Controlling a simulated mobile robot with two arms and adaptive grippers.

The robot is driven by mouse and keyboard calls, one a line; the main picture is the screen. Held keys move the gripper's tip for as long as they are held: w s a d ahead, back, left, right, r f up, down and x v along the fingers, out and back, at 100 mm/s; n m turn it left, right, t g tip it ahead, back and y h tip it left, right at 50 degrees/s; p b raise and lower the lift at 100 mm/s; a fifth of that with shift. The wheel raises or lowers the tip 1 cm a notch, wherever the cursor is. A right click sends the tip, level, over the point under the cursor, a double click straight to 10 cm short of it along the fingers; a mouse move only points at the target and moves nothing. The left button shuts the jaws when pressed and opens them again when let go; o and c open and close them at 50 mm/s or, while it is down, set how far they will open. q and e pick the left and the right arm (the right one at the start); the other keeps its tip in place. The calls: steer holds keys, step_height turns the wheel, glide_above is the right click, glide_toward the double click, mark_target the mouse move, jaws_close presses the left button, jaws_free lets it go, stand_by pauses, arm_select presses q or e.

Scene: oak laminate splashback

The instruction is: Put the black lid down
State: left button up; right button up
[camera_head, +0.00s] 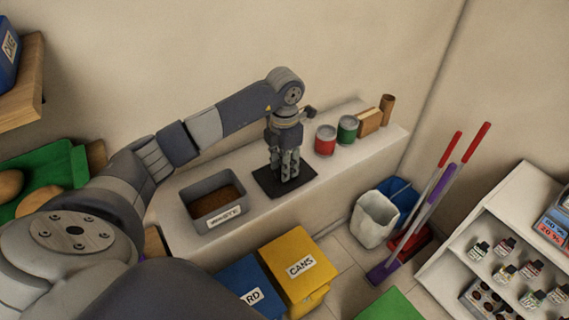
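The black lid (268,187) is a flat dark square at the middle of the pale counter, just right of the grey open-topped bin. It lies level, on the counter or very close above it; I cannot tell which. My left gripper (286,177) points straight down over the middle of the lid, its fingertips at or close to the lid's top. The fingers hide the lid's centre, and whether they grip anything there is too small to tell. My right gripper is not in view.
The grey bin (187,203) holds brown matter. Red (325,140) and green (347,130) cans stand on the counter (335,178) right of the lid, before a brown block (369,122) and tube (387,108). A yellow cans bin (300,267) stands below.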

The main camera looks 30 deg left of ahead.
arm_select(q)
steer(key=shift+r, duration=0.5)
step_height(320, 180, up, 11)
steer(key=b, duration=0.3)
steer(key=shift+r, duration=0.2)
